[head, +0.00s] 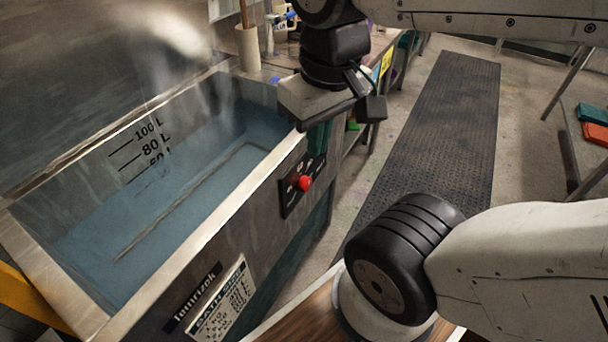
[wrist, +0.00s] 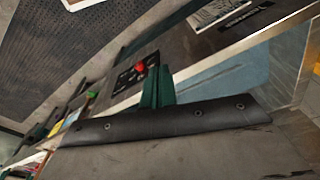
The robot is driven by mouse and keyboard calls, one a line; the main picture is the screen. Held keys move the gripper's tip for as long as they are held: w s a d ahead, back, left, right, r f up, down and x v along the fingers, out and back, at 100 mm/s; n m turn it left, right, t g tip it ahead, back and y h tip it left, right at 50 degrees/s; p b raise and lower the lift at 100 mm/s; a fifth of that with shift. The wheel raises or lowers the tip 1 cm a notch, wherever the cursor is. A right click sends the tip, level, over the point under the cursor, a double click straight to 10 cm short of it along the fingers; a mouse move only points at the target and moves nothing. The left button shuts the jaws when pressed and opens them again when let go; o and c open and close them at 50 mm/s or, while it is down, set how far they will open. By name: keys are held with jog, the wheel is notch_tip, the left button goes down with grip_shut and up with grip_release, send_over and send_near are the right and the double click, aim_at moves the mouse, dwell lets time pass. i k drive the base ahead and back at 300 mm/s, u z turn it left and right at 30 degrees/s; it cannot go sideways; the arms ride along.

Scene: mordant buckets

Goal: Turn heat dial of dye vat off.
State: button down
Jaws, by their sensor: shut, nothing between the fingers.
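The dye vat (head: 262,205) is a metal tank of bluish liquid with a pale rim. A black control panel (head: 290,198) with white marks is on its outer side wall, and a red knob (head: 305,183) sticks out of it. The knob also shows in the wrist view (wrist: 141,66), with the panel (wrist: 127,80) around it. I cannot read the dial's setting. My gripper (head: 319,138) is above the panel, its dark green fingers partly hidden by its body. In the wrist view the fingers (wrist: 157,86) are shut and empty, appearing close to the knob; contact cannot be told.
A workbench (head: 262,68) with a cup (head: 248,48) and small items stands behind the vat. A dark floor mat (head: 440,120) runs along the open floor to the right. A rack with red and teal items (head: 594,132) is at the far right. The vat's rim lies beside my gripper.

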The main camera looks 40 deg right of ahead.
aim_at(305, 182)
jog(key=z, duration=0.05)
jog(key=k, duration=1.05)
jog(key=u, duration=0.75)
jog(key=i, duration=0.4)
jog(key=z, duration=0.15)
